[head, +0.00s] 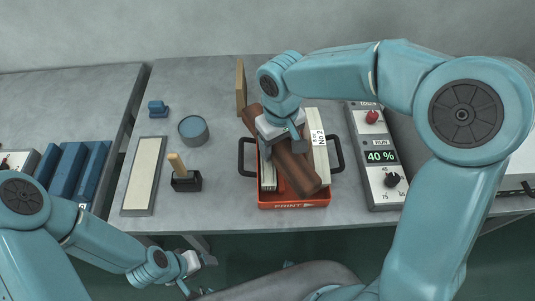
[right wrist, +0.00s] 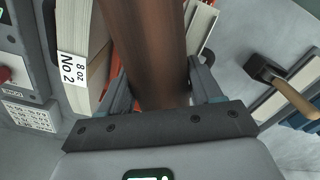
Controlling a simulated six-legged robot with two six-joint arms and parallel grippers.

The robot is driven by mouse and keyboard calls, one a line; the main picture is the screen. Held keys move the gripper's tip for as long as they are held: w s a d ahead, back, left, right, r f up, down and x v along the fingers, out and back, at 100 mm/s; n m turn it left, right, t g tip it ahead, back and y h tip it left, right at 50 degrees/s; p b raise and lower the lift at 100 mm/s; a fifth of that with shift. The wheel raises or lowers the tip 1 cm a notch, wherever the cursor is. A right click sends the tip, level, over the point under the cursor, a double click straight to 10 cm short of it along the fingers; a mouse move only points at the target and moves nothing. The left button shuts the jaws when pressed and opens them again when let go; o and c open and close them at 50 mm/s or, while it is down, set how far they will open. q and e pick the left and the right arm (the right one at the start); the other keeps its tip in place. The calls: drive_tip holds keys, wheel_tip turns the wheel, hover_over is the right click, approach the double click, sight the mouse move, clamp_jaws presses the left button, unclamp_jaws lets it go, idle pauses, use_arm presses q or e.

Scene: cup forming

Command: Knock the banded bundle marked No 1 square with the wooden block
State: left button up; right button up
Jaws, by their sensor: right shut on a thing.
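My right gripper (head: 285,138) is shut on the brown wooden block (head: 303,175) and holds it slantwise over the orange tray (head: 265,203). In the right wrist view the block (right wrist: 147,40) fills the space between the two fingers (right wrist: 160,95). A pale bundle with a "No 2" label (head: 320,165) stands at the tray's right side; it also shows in the right wrist view (right wrist: 92,75). Another pale bundle (head: 268,176) is at the tray's left, partly hidden by the block and gripper; no "No 1" mark is readable. My left gripper (head: 188,268) hangs low, in front of the table edge.
A control box (head: 378,160) reading 40 % stands right of the tray. A tan upright board (head: 240,85) is behind the tray.

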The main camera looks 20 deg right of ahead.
drive_tip(key=shift+r, duration=0.2)
wheel_tip(320, 180, up, 4)
drive_tip(key=p, duration=0.3)
drive_tip(key=shift+f, duration=0.3)
drive_tip(key=shift+f, duration=0.15)
wheel_tip(320, 180, down, 4)
drive_tip(key=b, duration=0.3)
drive_tip(key=shift+r, duration=0.35)
drive_tip(key=shift+r, duration=0.1)
wheel_tip(320, 180, up, 4)
drive_tip(key=p, duration=0.3)
drive_tip(key=shift+f, duration=0.25)
